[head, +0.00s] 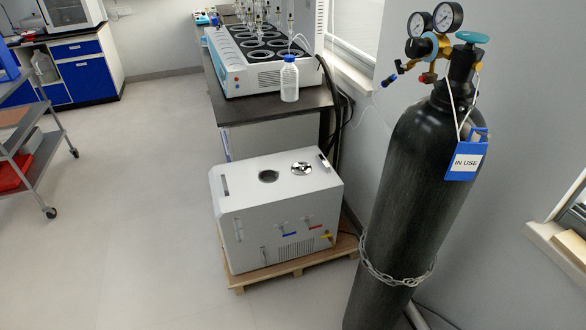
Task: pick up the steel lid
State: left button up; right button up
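The steel lid (302,168) is a small shiny disc with a darker spot at its middle. It lies on the top of a white box-shaped machine (250,187), to the right of a round dark opening (268,176). The lid is beside the opening and apart from it. Neither of my grippers shows in the head view, so I cannot see whether they are open or shut.
The machine stands on a wooden pallet (240,281). A black gas cylinder (410,200) with gauges and a chain stands close on its right. Behind is a bench (260,108) with a multi-position distiller (240,75) and a bottle (289,82).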

aim_at(299, 167)
jog(key=i+j, duration=0.1)
jog(key=j, duration=0.3)
jog(key=i+j, duration=0.15)
jog(key=j, duration=0.25)
jog(key=i+j+u, duration=0.1)
jog(key=j, duration=0.3)
jog(key=i+j, duration=0.15)
jog(key=j, duration=0.25)
jog(key=i+j+u, duration=0.1)
jog(key=j, duration=0.3)
jog(key=i+l+u, duration=0.15)
jog(key=i, duration=0.75)
